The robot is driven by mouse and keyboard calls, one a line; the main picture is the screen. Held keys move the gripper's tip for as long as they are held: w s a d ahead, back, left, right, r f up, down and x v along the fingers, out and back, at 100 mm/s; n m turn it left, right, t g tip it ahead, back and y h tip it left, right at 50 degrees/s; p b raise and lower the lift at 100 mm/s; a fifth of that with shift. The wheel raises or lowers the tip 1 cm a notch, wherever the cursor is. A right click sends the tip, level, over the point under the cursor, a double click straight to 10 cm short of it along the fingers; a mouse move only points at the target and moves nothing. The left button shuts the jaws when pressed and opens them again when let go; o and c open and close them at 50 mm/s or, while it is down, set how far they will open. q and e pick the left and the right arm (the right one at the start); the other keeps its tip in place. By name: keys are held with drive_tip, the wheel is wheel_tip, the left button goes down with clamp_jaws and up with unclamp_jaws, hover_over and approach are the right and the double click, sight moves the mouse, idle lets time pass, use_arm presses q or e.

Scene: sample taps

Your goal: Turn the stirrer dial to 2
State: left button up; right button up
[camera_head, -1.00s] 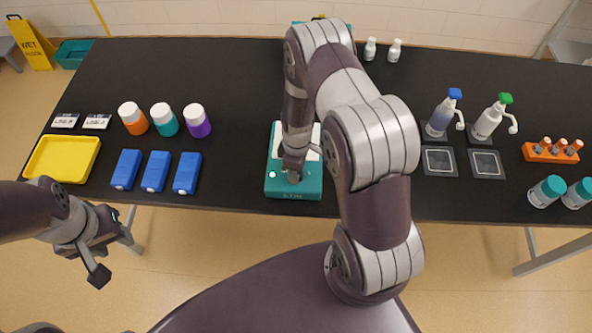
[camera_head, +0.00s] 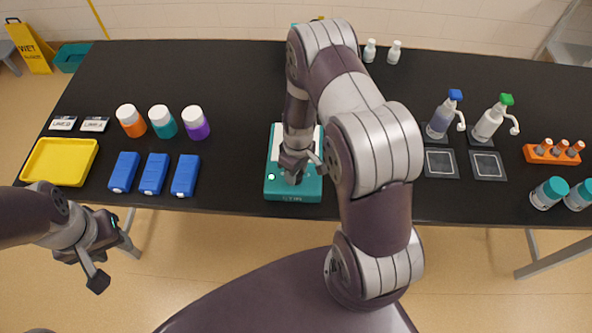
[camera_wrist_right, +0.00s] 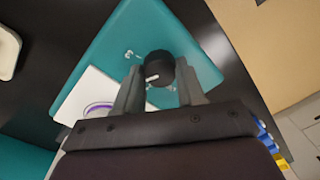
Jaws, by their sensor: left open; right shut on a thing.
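The teal stirrer (camera_head: 292,195) stands at the table's front edge in the head view, with a white plate on top and a small lit green spot at its front left. The right wrist view shows its teal housing (camera_wrist_right: 128,42) and the black dial (camera_wrist_right: 159,66) with a white pointer mark. My right gripper (camera_wrist_right: 160,88) is shut on the dial, one finger on each side; in the head view it hides the dial (camera_head: 293,177). The scale numbers are too small to read. My left gripper (camera_head: 108,266) is open and empty, in front of the table at the left.
A yellow tray (camera_head: 60,162), blue boxes (camera_head: 154,173) and capped bottles (camera_head: 162,122) stand left of the stirrer. Pump bottles (camera_head: 490,121), an orange rack (camera_head: 553,153) and teal-capped jars (camera_head: 549,193) stand at the right. My right arm covers the middle of the table.

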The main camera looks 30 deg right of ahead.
drive_tip(key=shift+w+r, duration=0.15)
drive_tip(key=shift+w, duration=0.05)
drive_tip(key=o, duration=0.9)
drive_tip(key=shift+o, duration=0.8)
drive_tip(key=shift+s, duration=0.1)
wheel_tip(320, 180, up, 12)
drive_tip(key=b, duration=0.2)
drive_tip(key=shift+d+r+b, duration=0.25)
drive_tip(key=shift+d+b, duration=0.05)
drive_tip(key=shift+b, duration=0.05)
